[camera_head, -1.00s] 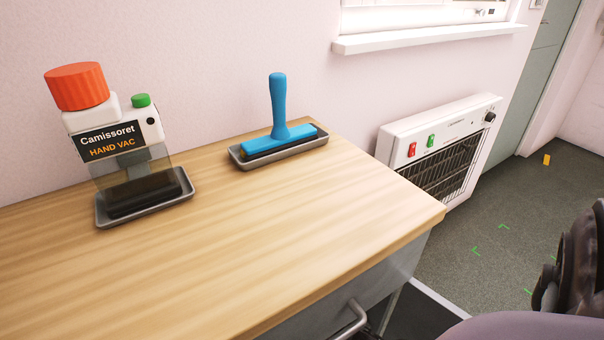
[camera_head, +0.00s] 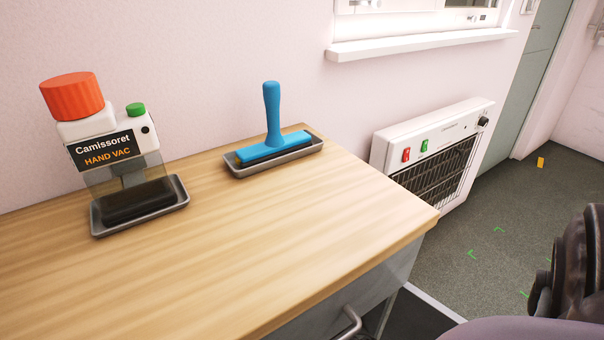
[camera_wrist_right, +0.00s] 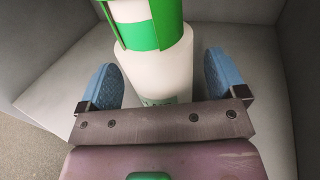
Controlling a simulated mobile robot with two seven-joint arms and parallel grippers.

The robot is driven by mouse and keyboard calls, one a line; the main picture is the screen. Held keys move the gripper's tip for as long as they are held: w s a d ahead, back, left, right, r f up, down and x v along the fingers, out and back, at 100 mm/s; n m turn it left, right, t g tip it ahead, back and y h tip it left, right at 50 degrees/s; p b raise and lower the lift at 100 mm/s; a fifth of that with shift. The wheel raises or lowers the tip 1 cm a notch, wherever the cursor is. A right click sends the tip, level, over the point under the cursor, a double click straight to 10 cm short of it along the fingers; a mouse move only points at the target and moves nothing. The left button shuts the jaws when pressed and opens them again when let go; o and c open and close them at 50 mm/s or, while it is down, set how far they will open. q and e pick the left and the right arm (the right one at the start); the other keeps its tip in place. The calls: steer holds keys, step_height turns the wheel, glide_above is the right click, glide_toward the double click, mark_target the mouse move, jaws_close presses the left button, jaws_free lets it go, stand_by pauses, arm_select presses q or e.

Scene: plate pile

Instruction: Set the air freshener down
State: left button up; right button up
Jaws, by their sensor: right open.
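The air freshener (camera_wrist_right: 157,68), a white cylinder with a green upper part, shows in the right wrist view. Its top is cut off by the frame edge. My right gripper (camera_wrist_right: 161,82) is open, with one blue-padded finger on each side of it. A gap shows between each pad and the cylinder. The air freshener stands on a light grey surface (camera_wrist_right: 62,85) enclosed by grey walls. It does not show in the head view, and neither does my left gripper.
In the head view, a wooden counter (camera_head: 250,240) carries a hand vac (camera_head: 100,140) on a dark tray (camera_head: 183,197) and a blue-handled tool (camera_head: 272,118) on another tray (camera_head: 232,165). A white heater (camera_head: 388,150) is on the wall. Grey walls flank my right gripper closely.

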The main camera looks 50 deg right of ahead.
steer(key=s, duration=0.3)
steer(key=s+d, duration=0.1)
steer(key=s, duration=0.5)
steer(key=shift+d+p, duration=0.25)
steer(key=shift+p, duration=0.1)
arm_select(q)
steer(key=shift+s+a, duration=0.1)
steer(key=shift+s, duration=0.15)
arm_select(e)
steer(key=shift+s, duration=0.6)
arm_select(q)
steer(key=shift+w, duration=0.1)
steer(key=shift+r, duration=0.1)
